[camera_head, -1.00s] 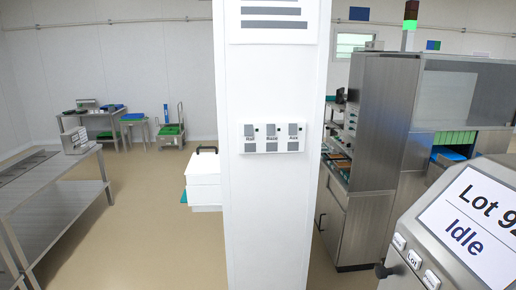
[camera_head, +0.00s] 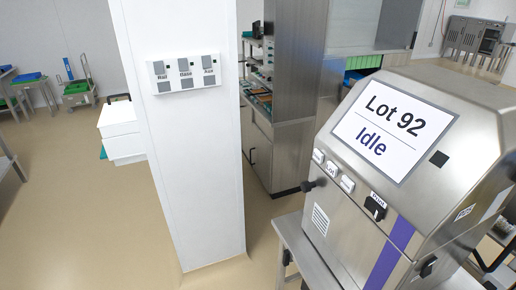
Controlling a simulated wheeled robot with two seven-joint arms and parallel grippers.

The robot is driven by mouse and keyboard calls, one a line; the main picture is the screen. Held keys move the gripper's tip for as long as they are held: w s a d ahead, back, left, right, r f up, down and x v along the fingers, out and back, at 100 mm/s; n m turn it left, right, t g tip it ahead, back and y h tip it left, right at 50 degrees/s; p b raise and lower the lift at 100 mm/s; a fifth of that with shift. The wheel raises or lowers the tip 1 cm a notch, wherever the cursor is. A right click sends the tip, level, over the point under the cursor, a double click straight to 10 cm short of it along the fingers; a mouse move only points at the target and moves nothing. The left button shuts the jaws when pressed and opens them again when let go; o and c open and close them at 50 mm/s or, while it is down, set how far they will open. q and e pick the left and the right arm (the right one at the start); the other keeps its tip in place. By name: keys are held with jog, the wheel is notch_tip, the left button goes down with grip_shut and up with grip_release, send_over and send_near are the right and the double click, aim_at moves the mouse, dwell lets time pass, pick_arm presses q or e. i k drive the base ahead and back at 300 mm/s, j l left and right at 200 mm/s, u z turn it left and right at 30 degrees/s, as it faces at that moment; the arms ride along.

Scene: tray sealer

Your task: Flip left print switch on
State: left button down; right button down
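A steel machine (camera_head: 465,140) stands at the right, with a white display (camera_head: 392,130) reading "Lot 92" and "Idle". A black switch labelled "Print" (camera_head: 375,207) is on its front face below the display; its setting is too small to tell. A row of small white buttons (camera_head: 331,169), one marked "Lot", is to the left of that switch. A white panel of grey switches (camera_head: 184,74) labelled Hall, Back and Aux is on the white pillar. Neither of my grippers is in view.
The white pillar (camera_head: 190,180) stands left of the machine. A steel cabinet (camera_head: 290,110) is behind the machine. A white box-like unit (camera_head: 121,130) is behind the pillar. The floor (camera_head: 80,220) at the left is open.

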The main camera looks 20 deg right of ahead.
aim_at(370, 204)
jog(key=z, duration=1.1)
